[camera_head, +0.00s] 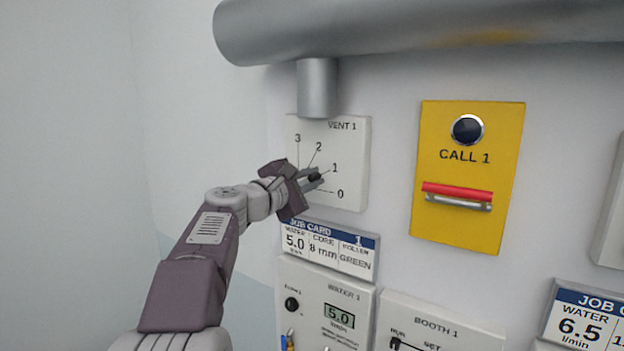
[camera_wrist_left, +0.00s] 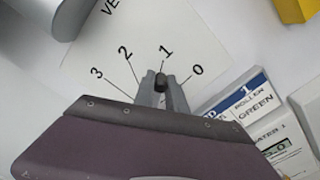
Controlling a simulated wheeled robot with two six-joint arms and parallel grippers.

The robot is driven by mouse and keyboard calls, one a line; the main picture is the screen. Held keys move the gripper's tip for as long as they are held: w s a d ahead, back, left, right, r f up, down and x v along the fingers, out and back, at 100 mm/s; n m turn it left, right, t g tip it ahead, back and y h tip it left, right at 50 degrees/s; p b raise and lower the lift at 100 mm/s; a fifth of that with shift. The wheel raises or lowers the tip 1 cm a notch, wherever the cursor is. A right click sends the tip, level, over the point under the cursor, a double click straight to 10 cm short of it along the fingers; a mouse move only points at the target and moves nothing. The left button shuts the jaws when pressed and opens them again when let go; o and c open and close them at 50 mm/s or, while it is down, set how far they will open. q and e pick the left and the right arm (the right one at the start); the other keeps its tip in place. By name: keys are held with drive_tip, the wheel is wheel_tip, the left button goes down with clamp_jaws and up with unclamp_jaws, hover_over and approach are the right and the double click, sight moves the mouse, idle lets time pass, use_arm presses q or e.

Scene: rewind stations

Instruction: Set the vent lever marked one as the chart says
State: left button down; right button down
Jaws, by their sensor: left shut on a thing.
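The VENT 1 panel (camera_head: 350,150) is a white plate on the wall with marks 3, 2, 1 and 0 on a fan of lines. Its lever has a dark knob (camera_head: 315,177), which stands at the line for 1. The knob also shows in the left wrist view (camera_wrist_left: 160,82), just below the numeral 1. My left gripper (camera_head: 312,179) is shut on the vent lever, with a grey finger on each side of the knob. The rest of the lever and its pivot are hidden by my gripper. My right gripper is not in view. No vent chart is readable here.
Below the panel hangs a job card (camera_head: 328,248) marked 1, reading water 5.0, core 8 mm and GREEN. The WATER 1 box (camera_head: 318,310) is under it. A yellow CALL 1 panel (camera_head: 465,215) is to the right. A grey pipe (camera_head: 400,30) runs above.

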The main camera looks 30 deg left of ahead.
use_arm(q)
drive_tip(key=shift+d+r, duration=0.1)
drive_tip(key=shift+r, duration=0.05)
drive_tip(key=shift+a+r+n+p, duration=0.3)
drive_tip(key=shift+r+n+p, duration=0.2)
drive_tip(key=shift+n+p, duration=0.15)
drive_tip(key=shift+a+r+n+p, duration=0.3)
drive_tip(key=shift+r+n+p, duration=0.15)
drive_tip(key=shift+n+p, duration=0.15)
drive_tip(key=shift+a+r+n+p, duration=0.35)
drive_tip(key=shift+a+n+p, duration=0.25)
drive_tip(key=shift+n, duration=0.25)
drive_tip(key=shift+a+r+n+p, duration=0.4)
drive_tip(key=shift+n+p, duration=0.25)
drive_tip(key=shift+n, duration=0.15)
drive_tip(key=c, duration=1.4)
unclamp_jaws()
drive_tip(key=shift+o, duration=0.2)
drive_tip(key=shift+d, duration=0.2)
